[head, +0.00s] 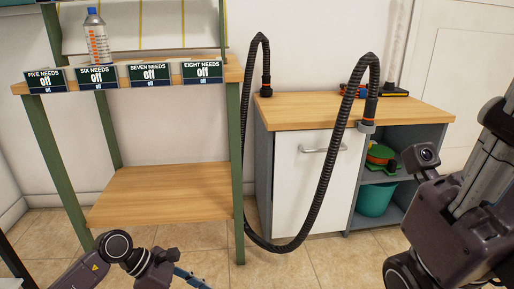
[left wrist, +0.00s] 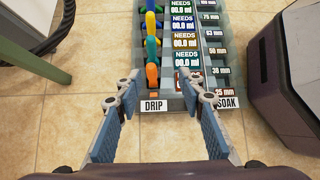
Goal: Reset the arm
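In the left wrist view my left gripper (left wrist: 157,86) is open. Its two grey fingers with blue pads stand apart with nothing between them, over a grey floor rack (left wrist: 178,103). In the head view the left arm (head: 112,250) comes in low at the left, and its gripper is cut off by the bottom edge. My right arm (head: 440,225) is at the right edge of the head view, folded upward, with a small camera (head: 425,155) on it. I cannot make out the right gripper's fingers.
The rack carries coloured loops (left wrist: 152,48) and "DRIP" and "SOAK" labels. A green-legged shelf (head: 160,190) holds a bottle (head: 96,38) and signs reading "off" (head: 150,75). A black hose (head: 328,170) hangs before a wood-topped cabinet (head: 310,112) with a teal bucket (head: 376,198).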

